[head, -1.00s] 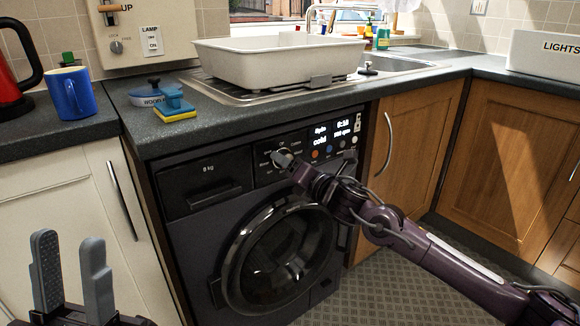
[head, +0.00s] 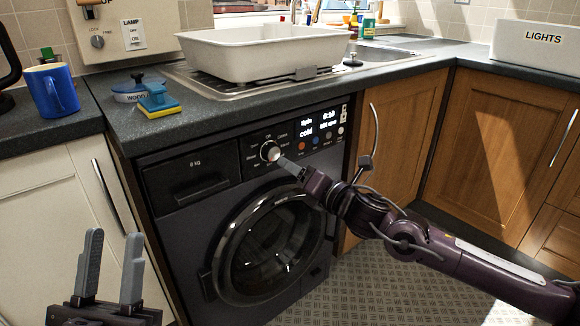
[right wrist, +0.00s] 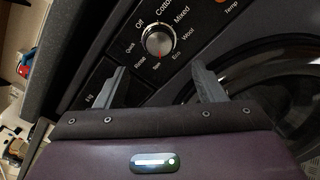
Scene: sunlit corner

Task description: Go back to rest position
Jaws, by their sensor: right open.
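My left gripper (head: 112,268) is at the lower left of the head view, its two grey fingers apart and nothing between them. My right gripper (head: 290,166) is in front of the washing machine (head: 182,232), close to its programme dial (head: 270,151). In the right wrist view its two fingers (right wrist: 160,88) are spread and empty, and the dial (right wrist: 158,41) stands beyond them, apart from both fingers. The machine's round door (head: 268,247) is closed, below my right gripper. The lit display shows "cold".
A white basin (head: 270,55) stands by the sink on the counter. A blue mug (head: 52,90), a yellow-blue sponge (head: 158,102) and a blue lidded dish (head: 132,93) are on the counter at left. Wooden cabinets (head: 490,140) are at right. The patterned floor (head: 368,290) is clear.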

